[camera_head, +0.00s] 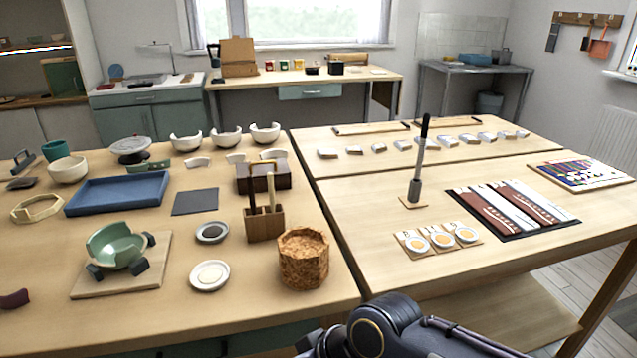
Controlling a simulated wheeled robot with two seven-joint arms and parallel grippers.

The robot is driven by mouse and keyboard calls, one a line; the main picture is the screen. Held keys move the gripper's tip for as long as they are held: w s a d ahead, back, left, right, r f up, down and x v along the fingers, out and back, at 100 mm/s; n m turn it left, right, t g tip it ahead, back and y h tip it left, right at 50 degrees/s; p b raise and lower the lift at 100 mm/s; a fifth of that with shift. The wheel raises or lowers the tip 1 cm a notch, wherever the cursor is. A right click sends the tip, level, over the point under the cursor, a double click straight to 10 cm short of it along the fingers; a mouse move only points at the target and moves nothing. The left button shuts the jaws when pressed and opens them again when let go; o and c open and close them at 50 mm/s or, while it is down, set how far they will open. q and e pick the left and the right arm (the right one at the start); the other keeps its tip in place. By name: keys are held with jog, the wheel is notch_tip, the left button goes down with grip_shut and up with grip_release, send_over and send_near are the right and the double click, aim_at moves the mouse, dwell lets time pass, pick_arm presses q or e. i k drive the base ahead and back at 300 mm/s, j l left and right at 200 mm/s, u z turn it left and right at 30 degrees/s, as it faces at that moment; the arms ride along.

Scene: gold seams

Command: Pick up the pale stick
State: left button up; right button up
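A small wooden holder (265,225) stands upright on the left table, near its right edge. A pale stick (272,188) stands in it, with its upper part showing above the holder and its lower end hidden inside. A darker stick (252,192) stands beside it on the left in the same holder. A dark arm of mine with a gold ring crosses the bottom edge, apart from the holder and nearer to me; its gripper fingers do not show. My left gripper is not in view.
A cork-like pot (303,258) stands just right of and in front of the holder. A dark box (264,178) stands close behind. A white dish (209,275) and a dark-centred dish (212,232) lie to the left. A tall black-handled tool (419,160) stands on the right table.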

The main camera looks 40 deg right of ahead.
aim_at(269, 177)
jog(key=i+l+z, duration=0.1)
jog(key=l+z, duration=0.25)
jog(key=i+l+z, duration=0.1)
jog(key=z, duration=0.2)
jog(key=i+l+z, duration=0.15)
jog(key=z, duration=0.2)
jog(key=k+z, duration=0.2)
jog(key=i+l, duration=0.05)
jog(key=i, duration=0.05)
